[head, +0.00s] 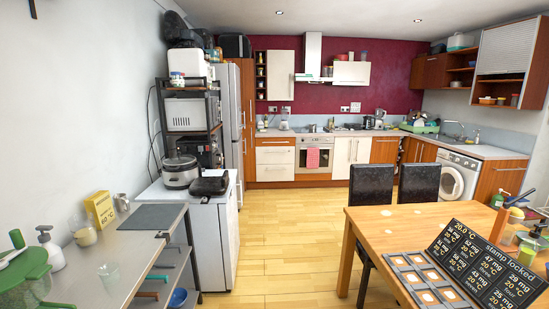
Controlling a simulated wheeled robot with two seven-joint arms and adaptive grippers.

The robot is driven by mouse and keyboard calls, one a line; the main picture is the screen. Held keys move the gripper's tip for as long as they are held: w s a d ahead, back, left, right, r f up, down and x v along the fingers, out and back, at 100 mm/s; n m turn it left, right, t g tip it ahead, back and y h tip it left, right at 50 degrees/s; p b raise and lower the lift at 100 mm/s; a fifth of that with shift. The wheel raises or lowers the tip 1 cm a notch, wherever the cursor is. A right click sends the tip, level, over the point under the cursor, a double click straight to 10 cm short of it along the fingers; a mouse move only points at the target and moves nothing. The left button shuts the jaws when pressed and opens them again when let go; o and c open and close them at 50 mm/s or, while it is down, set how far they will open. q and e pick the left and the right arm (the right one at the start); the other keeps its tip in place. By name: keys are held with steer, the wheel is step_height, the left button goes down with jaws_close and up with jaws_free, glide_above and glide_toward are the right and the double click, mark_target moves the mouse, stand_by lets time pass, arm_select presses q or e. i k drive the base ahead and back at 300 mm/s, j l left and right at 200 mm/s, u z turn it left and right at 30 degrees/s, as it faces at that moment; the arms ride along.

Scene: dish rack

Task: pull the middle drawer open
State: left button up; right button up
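A stack of drawers (275,157) stands against the far wall of the kitchen, left of the oven. Its fronts are wood at the top, white in the middle and wood at the bottom. They look closed, though they are small at this distance. Neither of my grippers is in view.
A grey counter (115,245) runs along the left, with a soap bottle (50,248) and yellow box (100,208). A wooden table (390,235) with dark chairs (370,185) stands right. The wooden floor (285,235) between is clear.

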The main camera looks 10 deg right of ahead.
mark_target(264, 156)
steer(key=i+l+z, duration=0.15)
steer(key=i, duration=0.45)
steer(key=i+l+z, duration=0.15)
steer(key=i, duration=2.05)
steer(key=i+z, duration=0.2)
steer(key=i, duration=0.6)
steer(key=i+j+z, duration=0.15)
steer(key=i, duration=0.65)
steer(key=i+z, duration=0.2)
steer(key=i, duration=0.65)
steer(key=i+u, duration=0.1)
steer(key=i, duration=0.75)
